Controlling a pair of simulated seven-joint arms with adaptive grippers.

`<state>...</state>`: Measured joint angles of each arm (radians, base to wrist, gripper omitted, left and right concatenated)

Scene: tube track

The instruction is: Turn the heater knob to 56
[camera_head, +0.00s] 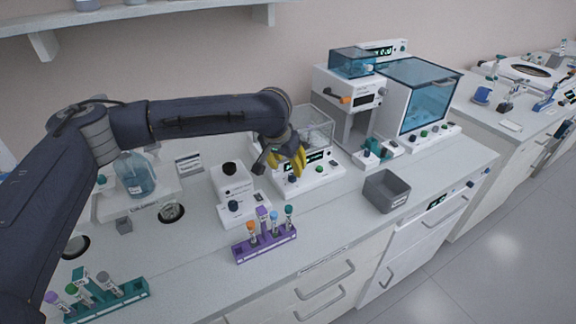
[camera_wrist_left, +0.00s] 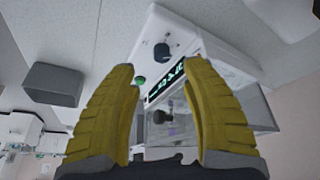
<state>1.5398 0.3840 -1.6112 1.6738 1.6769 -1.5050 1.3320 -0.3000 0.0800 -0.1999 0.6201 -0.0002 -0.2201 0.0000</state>
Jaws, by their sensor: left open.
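The heater, as I take it, is the white unit (camera_head: 325,176) with a clear box on top, at the middle of the bench. It has a lit green display, a green button (camera_head: 319,169) and a dark knob (camera_head: 292,180) on its front; I cannot read the display for certain. My left gripper (camera_head: 287,163) has yellow fingers, is open and empty, and hangs just over the unit's front. In the left wrist view the dark knob (camera_wrist_left: 162,52) shows beyond the open fingertips, apart from them, with the green button (camera_wrist_left: 139,80) beside it. My right gripper is not in view.
A purple tube rack (camera_head: 265,246) stands in front of the unit, a small white device (camera_head: 232,178) left of it, a grey bin (camera_head: 386,191) right. A teal rack (camera_head: 110,300) is at the lower left. A larger machine (camera_head: 345,90) stands behind right.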

